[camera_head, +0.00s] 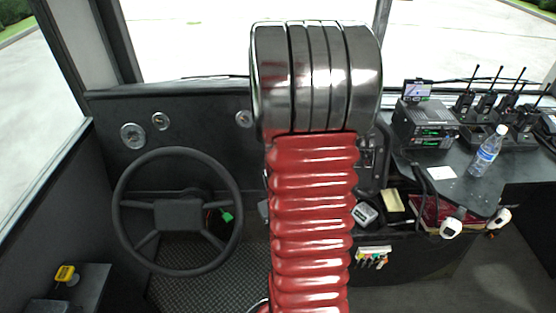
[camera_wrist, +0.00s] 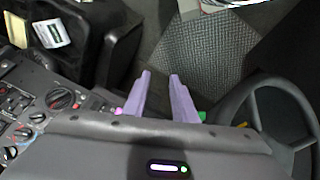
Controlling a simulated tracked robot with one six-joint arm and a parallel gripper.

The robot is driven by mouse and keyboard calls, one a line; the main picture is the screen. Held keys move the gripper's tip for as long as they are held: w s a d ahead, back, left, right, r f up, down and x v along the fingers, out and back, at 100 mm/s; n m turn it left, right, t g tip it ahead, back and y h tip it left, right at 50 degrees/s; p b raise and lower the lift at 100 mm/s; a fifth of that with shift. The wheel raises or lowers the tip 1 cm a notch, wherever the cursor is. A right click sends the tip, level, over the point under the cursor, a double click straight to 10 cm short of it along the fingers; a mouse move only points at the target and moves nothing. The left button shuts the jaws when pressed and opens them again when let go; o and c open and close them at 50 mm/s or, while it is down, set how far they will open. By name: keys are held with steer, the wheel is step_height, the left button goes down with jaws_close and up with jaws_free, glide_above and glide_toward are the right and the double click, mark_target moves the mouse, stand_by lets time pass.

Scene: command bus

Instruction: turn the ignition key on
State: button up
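The steering wheel (camera_head: 178,212) stands at the left of the dashboard in the head view and at the right edge of the wrist view (camera_wrist: 262,88). A small green tag (camera_head: 227,216) shows through the wheel's right side, with a thin orange-red bit beside it. The ignition key itself is too small to make out. My gripper (camera_wrist: 160,74) has two purple fingers, apart, with nothing between them. It points over the dashboard, left of the wheel in the wrist view. A green spot (camera_wrist: 202,116) shows beside the right finger; I cannot tell what it is.
A control panel (camera_wrist: 45,110) with knobs lies left of my gripper. My red-sleeved arm hides the middle of the dashboard in the head view. A desk at right holds a radio (camera_head: 424,124), a water bottle (camera_head: 487,152) and handheld radios. The patterned floor (camera_wrist: 205,55) is bare.

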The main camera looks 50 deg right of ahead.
steer(key=d+f+n+t+h, duration=0.25)
steer(key=d+f+t, duration=0.35)
steer(key=d+f, duration=0.6)
steer(key=w+r+n+t+h, duration=0.1)
steer(key=r+t+h, duration=0.2)
steer(key=r, duration=0.3)
steer(key=w+r+n+t+h, duration=0.1)
steer(key=w+r+t+h, duration=0.1)
steer(key=r+t+h, duration=0.1)
step_height(320, 180, up, 3)
steer(key=shift+w+d+f+t, duration=0.1)
steer(key=shift+w+d+t, duration=0.15)
steer(key=shift+d+t, duration=0.35)
steer(key=shift+w+a, duration=0.1)
steer(key=x, duration=1.3)
steer(key=shift+w, duration=0.25)
jaws_close()
